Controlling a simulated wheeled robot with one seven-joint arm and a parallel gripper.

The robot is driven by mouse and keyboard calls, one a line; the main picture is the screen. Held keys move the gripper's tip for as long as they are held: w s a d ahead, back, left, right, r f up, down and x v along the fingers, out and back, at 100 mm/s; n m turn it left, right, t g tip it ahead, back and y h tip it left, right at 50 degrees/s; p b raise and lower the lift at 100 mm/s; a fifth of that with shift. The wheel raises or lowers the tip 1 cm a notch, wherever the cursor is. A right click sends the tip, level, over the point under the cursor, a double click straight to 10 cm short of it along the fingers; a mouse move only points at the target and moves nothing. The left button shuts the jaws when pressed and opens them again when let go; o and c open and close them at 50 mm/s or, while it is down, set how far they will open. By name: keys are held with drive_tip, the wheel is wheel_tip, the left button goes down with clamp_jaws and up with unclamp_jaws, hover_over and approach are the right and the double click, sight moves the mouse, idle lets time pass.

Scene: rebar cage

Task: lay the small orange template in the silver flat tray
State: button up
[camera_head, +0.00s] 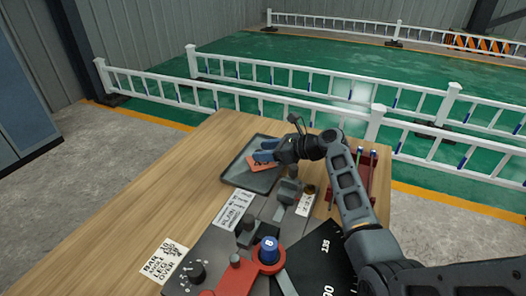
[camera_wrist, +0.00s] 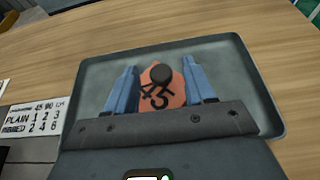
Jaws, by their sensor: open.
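The small orange template (camera_wrist: 164,92), with black "45" markings and a dark round knob, lies in the silver flat tray (camera_wrist: 241,68) in the wrist view. In the head view the template (camera_head: 262,165) shows in part inside the tray (camera_head: 237,176), partly covered by my gripper. My gripper (camera_wrist: 160,75) is open, its two blue fingers on either side of the template with gaps between them and it. In the head view my gripper (camera_head: 264,151) is over the tray. The template's lower part is hidden behind my gripper's body.
The tray is on a wooden table (camera_head: 150,192). A grey bending machine with a red arm (camera_head: 249,268) and blue knob (camera_head: 268,248) stands in front of it. A red holder (camera_head: 367,180) is to the right. The table left of the tray is clear.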

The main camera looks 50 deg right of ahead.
drive_tip(key=v, duration=1.1)
drive_tip(key=shift+d, duration=0.1)
